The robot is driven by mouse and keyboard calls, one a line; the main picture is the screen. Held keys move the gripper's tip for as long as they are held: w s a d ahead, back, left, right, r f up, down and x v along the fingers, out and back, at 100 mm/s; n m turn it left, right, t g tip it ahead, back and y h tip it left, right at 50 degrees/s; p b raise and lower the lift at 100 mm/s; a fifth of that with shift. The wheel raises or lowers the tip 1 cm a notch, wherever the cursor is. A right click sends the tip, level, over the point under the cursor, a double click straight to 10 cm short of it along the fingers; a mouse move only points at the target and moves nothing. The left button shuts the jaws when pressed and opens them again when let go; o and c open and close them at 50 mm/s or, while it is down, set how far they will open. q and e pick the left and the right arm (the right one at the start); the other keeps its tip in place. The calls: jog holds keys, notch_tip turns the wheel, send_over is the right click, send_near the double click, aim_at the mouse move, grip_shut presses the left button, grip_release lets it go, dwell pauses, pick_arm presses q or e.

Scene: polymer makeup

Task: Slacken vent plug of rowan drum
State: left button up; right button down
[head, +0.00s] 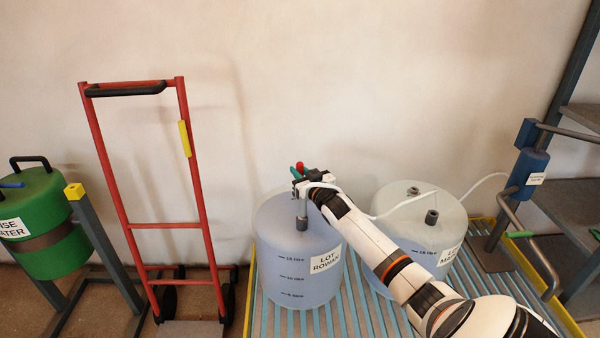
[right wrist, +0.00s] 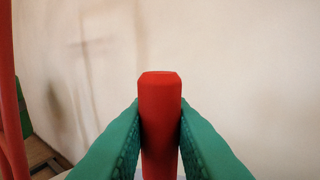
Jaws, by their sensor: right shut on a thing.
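The rowan drum (head: 285,262) is a translucent bluish drum with a "LOT ROWAN" label (head: 326,259), standing upright on the slatted grate. My right gripper (head: 298,170) is over the top of this drum, its green fingers shut on the red vent plug (head: 300,165). In the right wrist view the red plug (right wrist: 160,120) stands upright between the two green fingers, which touch it on both sides. The plug's lower end is hidden, so I cannot tell how it sits in the drum. My left gripper is not in view.
A second pale drum (head: 395,215) stands to the right on the same grate (head: 365,317), with a thin white hose above it. A red hand truck (head: 165,226) and a green drum (head: 48,240) are at the left. Grey steps (head: 570,200) and a blue pump-like unit (head: 530,165) are at the right.

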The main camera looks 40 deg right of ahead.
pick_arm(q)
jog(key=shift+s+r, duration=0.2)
pick_arm(e)
jog(key=shift+f, duration=0.1)
jog(key=c, duration=1.2)
grip_release()
jog(key=shift+c, duration=0.2)
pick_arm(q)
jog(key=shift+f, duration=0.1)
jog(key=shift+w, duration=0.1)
pick_arm(e)
jog(key=shift+r, duration=0.2)
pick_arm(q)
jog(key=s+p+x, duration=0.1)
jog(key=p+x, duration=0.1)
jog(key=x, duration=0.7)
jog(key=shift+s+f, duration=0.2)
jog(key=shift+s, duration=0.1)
pick_arm(e)
notch_tip(320, 180, up, 10)
jog(key=shift+f, duration=0.25)
